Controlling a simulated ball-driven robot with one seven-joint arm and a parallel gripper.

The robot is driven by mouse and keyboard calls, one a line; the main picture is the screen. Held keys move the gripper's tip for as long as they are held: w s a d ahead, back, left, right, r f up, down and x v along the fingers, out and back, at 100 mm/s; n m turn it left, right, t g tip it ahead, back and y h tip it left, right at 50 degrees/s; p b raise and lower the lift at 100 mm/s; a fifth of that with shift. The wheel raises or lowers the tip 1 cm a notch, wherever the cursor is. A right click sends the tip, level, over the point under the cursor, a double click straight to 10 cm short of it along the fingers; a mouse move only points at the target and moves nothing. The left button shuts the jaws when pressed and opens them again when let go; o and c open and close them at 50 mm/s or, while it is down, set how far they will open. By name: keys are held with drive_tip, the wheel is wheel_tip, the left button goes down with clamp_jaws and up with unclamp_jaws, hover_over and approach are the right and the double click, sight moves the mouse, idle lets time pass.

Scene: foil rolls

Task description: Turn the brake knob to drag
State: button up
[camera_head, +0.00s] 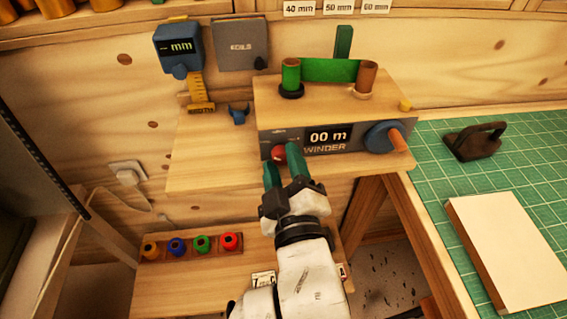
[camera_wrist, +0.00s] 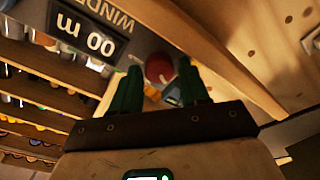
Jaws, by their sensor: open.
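The winder (camera_head: 330,115) is a wooden box with a dark front panel and a display reading "00 m". Its red brake knob (camera_head: 279,154) sits at the left of the panel. In the wrist view the red knob (camera_wrist: 159,68) shows between and just beyond the green fingertips. My gripper (camera_head: 282,163) is open, with one finger on each side of the knob's line; it also shows in the wrist view (camera_wrist: 160,85). I cannot tell whether the fingers touch the knob. The knob's setting marks are too small to read.
A blue crank with a wooden handle (camera_head: 398,140) is at the panel's right. Green foil (camera_head: 330,70) spans two rolls on top. Coloured rolls (camera_head: 190,246) stand on the lower shelf. A green cutting mat (camera_head: 440,180) lies at right.

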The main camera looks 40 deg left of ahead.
drive_tip(key=shift+c, duration=0.4)
drive_tip(key=c, duration=0.7)
drive_tip(key=shift+m, duration=0.4)
drive_tip(key=m+b, duration=0.1)
drive_tip(key=m, duration=0.3)
drive_tip(key=shift+f+m, duration=0.1)
drive_tip(key=shift+m, duration=0.3)
drive_tip(key=m+b, duration=0.2)
drive_tip(key=m, duration=0.4)
drive_tip(key=shift+t, duration=0.3)
drive_tip(key=shift+m, duration=0.3)
drive_tip(key=o, duration=0.8)
